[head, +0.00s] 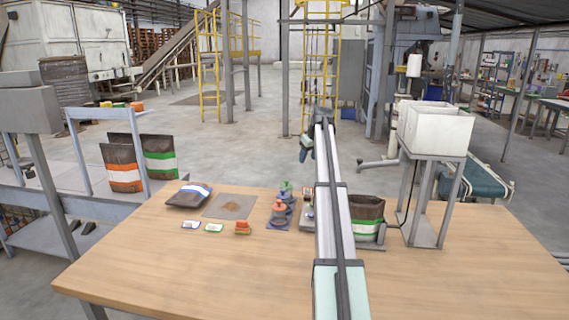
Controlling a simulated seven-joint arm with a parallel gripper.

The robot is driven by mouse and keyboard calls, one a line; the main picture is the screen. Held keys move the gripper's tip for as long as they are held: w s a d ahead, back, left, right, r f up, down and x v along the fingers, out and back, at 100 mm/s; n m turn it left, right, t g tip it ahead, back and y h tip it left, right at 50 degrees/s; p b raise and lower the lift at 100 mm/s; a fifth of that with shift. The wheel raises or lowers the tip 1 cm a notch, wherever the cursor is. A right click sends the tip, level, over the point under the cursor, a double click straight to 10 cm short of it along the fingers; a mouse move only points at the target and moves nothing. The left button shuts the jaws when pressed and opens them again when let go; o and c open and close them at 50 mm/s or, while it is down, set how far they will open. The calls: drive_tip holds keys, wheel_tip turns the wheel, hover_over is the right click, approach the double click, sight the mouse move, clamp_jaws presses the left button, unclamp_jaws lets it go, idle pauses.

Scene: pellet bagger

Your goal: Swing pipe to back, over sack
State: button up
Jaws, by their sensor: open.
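A grey pipe (379,163) sticks out to the left from below the white hopper (437,128) on its metal stand. An open brown sack (368,210) with a green band stands on the table, left of the stand. The pipe's free end shows higher in the picture than the sack's mouth; I cannot tell whether it is straight above it. My gripper (304,157) is open, raised beyond the table's far side and left of the pipe, apart from it. My arm hides the sack's left edge.
Two filled sacks (122,167) stand on a bench at left. The table's front is clear.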

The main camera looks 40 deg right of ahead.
drive_tip(key=w+a+f, duration=0.3)
drive_tip(key=w+a, duration=0.2)
drive_tip(key=a, duration=0.3)
drive_tip(key=shift+w, duration=0.35)
approach(361, 160)
drive_tip(key=shift+w+d+f+y, duration=0.2)
drive_tip(key=shift+w+d+y, duration=0.2)
drive_tip(key=shift+w+d, duration=0.5)
drive_tip(key=shift+s+a+f+n+g, duration=0.2)
drive_tip(key=shift+a+n+g, duration=0.1)
drive_tip(key=shift+n, duration=0.3)
drive_tip(key=shift+x, duration=3.75)
drive_tip(key=shift+a, duration=0.1)
